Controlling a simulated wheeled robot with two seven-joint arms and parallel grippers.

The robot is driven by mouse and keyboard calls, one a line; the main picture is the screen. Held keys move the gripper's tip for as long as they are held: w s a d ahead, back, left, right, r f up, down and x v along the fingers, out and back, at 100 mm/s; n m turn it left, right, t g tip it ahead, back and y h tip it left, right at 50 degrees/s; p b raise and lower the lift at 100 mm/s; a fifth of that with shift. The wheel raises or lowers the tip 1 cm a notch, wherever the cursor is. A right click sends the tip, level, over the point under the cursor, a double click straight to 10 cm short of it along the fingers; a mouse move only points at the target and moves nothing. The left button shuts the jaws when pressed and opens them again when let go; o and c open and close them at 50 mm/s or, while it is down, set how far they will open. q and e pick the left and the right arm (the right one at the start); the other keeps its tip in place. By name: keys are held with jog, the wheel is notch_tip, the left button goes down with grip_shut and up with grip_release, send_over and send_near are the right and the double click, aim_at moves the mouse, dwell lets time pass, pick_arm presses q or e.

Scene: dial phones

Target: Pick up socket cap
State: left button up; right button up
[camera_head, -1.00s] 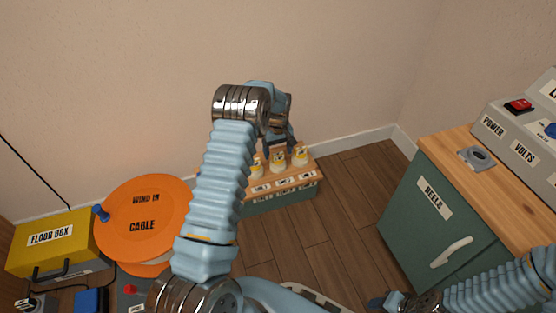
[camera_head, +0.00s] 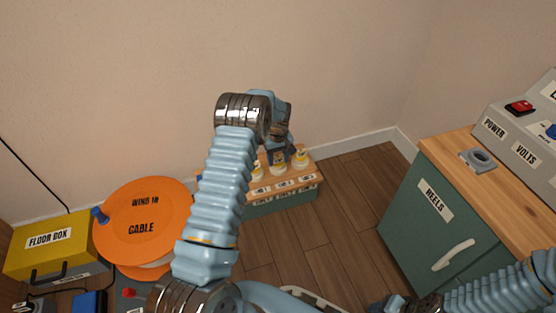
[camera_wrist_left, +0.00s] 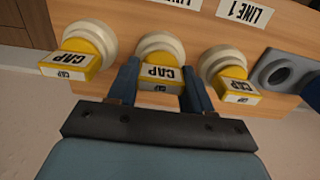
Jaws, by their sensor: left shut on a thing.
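Three yellow socket caps labelled CAP with round cream bases stand in a row on a small wooden-topped bench. In the left wrist view they are the left cap (camera_wrist_left: 82,48), the middle cap (camera_wrist_left: 160,72) and the right cap (camera_wrist_left: 228,78). My left gripper (camera_wrist_left: 158,88) is shut on the middle cap, one blue finger on each side of its yellow grip. The cap's cream base is still at the bench top. In the head view the middle cap (camera_head: 278,169) sits below my left gripper (camera_head: 277,155). My right gripper (camera_head: 395,304) is low at the bottom edge, its fingers not clear.
A grey ring socket (camera_wrist_left: 282,74) is on the bench beside the caps. A green REELS cabinet (camera_head: 432,205) stands right, with a power unit (camera_head: 520,130) on it. An orange cable reel (camera_head: 143,215) and yellow floor box (camera_head: 50,245) are left. Floor between is clear.

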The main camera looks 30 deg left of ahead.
aim_at(278, 156)
pick_arm(q)
jog(key=shift+r, duration=0.1)
jog(key=shift+r, duration=0.3)
notch_tip(278, 156, up, 2)
jog(key=shift+r+p, duration=0.25)
jog(key=shift+p, duration=0.25)
jog(key=s+d+r+p, duration=0.3)
jog(key=s+d+r, duration=0.2)
jog(key=s+r, duration=0.65)
jog(key=shift+s+a+f+n+p, duration=0.3)
jog(key=shift+s+a+f+n, duration=0.2)
jog(key=shift+a+f, duration=2)
jog(key=shift+s+a+f+n+p, duration=0.4)
jog(key=shift+a+f, duration=1.75)
jog(key=shift+a, duration=0.7)
jog(key=shift+s+a+f+n+p, duration=0.25)
jog(key=shift+s+a+f+n, duration=0.3)
jog(key=shift+a+f, duration=2.1)
